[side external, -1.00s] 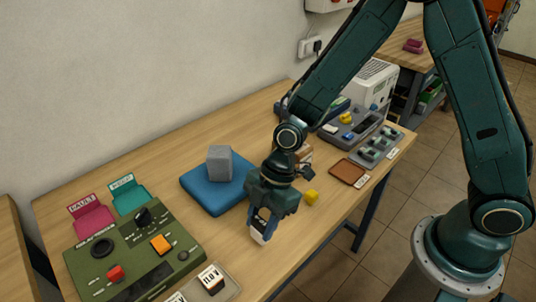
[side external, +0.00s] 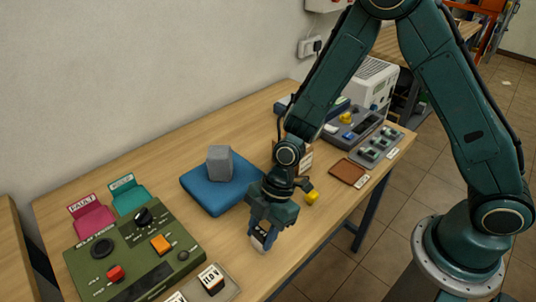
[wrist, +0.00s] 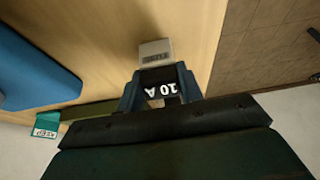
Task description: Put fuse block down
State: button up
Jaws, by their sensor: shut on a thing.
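My gripper (side external: 263,231) is shut on the fuse block (side external: 260,239), a dark block with white lettering and a pale lower end. It hangs jaws-down over the front part of the wooden bench (side external: 225,232). I cannot tell whether the block touches the bench top. The fingers hide part of its sides.
A blue pad (side external: 205,199) bearing a grey cube (side external: 219,163) lies left of my gripper. A green control panel (side external: 135,255) and a labelled block (side external: 211,278) stand at front left.

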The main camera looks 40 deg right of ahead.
jog(key=o, duration=1)
jog(key=shift+v, duration=6.1)
jog(key=shift+s+d+r+m+t+h, duration=0.75)
jog(key=shift+s+d+r+m+t, duration=0.2)
jog(key=shift+s+d+r+m, duration=1.85)
jog(key=shift+s+d+r+m+t+h, duration=0.7)
jog(key=shift+s+d+r+m+t, duration=0.2)
jog(key=shift+s+d+r+m, duration=1.9)
jog(key=shift+s+d+r+m+t+h, duration=0.85)
jog(key=shift+s+d+r+m, duration=1.5)
jog(key=shift+r+m, duration=0.9)
